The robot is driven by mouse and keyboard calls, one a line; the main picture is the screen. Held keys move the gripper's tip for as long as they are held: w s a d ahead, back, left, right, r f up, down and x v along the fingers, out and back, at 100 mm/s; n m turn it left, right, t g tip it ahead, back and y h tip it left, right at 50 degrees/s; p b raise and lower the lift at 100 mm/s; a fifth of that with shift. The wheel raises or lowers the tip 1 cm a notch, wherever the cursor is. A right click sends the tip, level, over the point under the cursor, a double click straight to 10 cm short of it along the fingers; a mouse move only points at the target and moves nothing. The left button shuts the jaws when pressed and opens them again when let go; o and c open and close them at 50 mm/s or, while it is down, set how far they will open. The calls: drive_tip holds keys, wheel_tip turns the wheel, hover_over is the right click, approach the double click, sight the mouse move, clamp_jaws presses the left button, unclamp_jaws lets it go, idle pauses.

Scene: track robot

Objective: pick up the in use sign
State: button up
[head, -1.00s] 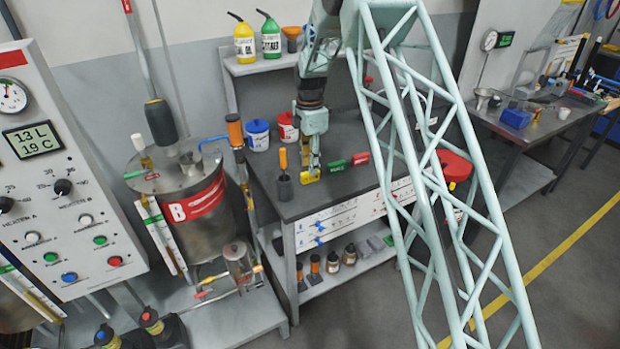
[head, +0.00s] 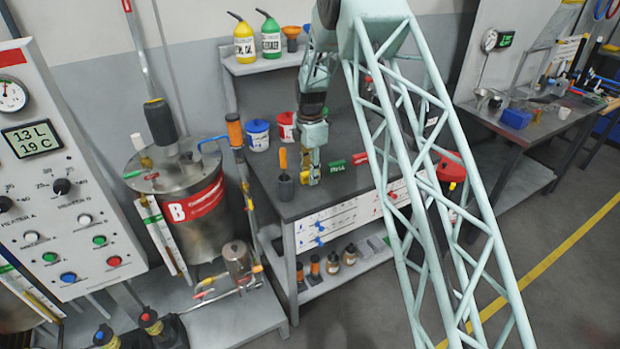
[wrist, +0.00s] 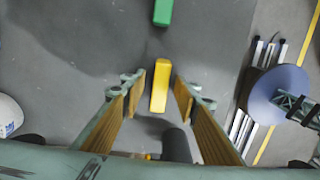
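A small yellow sign block (wrist: 160,86) lies on the grey workbench; its lettering cannot be read from here. In the wrist view it sits between the fingers of my gripper (wrist: 158,98), which is open, with a gap on both sides. In the head view my gripper (head: 310,168) points down at the bench and hides most of the yellow block (head: 314,180). A green sign block (head: 337,165) lies just to the right, and it shows at the top of the wrist view (wrist: 163,12). A red sign block (head: 360,158) lies further right.
A dark cup (head: 284,187) with an orange-handled tool stands close left of my gripper.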

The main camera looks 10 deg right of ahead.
drive_tip(key=shift+f, duration=0.1)
drive_tip(key=shift+c, duration=0.3)
drive_tip(key=c, duration=0.8)
